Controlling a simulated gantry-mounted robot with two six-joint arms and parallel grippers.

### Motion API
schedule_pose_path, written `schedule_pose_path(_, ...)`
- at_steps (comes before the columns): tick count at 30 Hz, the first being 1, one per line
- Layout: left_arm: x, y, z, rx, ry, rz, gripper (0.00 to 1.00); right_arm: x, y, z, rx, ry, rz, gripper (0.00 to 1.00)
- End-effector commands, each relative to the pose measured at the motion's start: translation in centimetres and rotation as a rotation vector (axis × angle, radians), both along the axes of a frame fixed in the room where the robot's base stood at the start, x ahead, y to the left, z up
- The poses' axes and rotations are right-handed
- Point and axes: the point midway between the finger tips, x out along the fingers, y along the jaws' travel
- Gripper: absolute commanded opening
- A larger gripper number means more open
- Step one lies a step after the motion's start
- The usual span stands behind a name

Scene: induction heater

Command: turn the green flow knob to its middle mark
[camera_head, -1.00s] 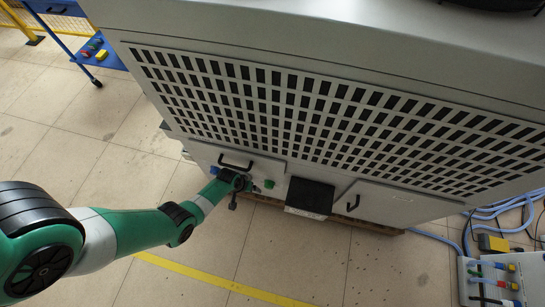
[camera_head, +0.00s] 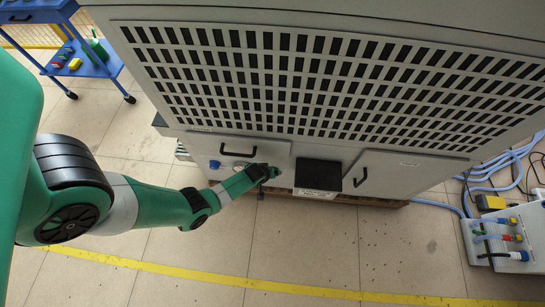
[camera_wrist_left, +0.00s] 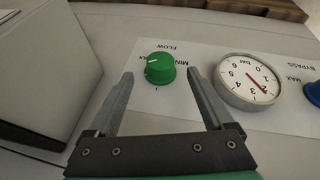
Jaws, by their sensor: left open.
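The green flow knob (camera_wrist_left: 160,69) sits on the front panel, between and a little beyond the open fingertips of my left gripper (camera_wrist_left: 161,74) in the left wrist view. A white line shows on its top, toward the left side. The printed FLOW, MIN and partly hidden MAX labels appear upside down around it; a small dark tick lies just below it. In the head view my left gripper (camera_head: 265,172) is at the cabinet's lower front and mostly covers the knob. I see no contact between fingers and knob. My right gripper is not in view.
A round pressure gauge (camera_wrist_left: 249,82) and a blue knob (camera_wrist_left: 313,93) stand right of the green knob. A dark box (camera_head: 318,175) juts from the cabinet close by. A blue cart (camera_head: 75,55) stands far left; hoses and a connector box (camera_head: 505,238) lie right.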

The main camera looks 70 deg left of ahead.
Motion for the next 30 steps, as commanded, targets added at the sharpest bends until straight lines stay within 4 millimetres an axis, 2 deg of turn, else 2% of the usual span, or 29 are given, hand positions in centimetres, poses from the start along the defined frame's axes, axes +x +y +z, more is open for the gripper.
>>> schedule_pose_path(1, 0.4, 0.4, -2.0, -0.001, -0.001, 0.002, 0.85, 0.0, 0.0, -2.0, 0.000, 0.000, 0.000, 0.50)
schedule_pose_path(6, 1.3, 1.2, -4.2, 0.000, 0.000, 0.001, 0.85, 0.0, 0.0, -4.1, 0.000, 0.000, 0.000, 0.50)
schedule_pose_path(10, 1.6, 1.5, -4.8, 0.000, -0.001, 0.000, 0.85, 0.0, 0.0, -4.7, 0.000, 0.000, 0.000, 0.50)
schedule_pose_path(19, 1.6, 1.6, -4.7, 0.000, -0.001, 0.000, 0.84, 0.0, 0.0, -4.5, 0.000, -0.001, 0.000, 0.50)
schedule_pose_path(30, 1.6, 1.6, -4.7, 0.000, -0.001, 0.000, 0.17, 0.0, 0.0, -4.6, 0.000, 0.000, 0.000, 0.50)
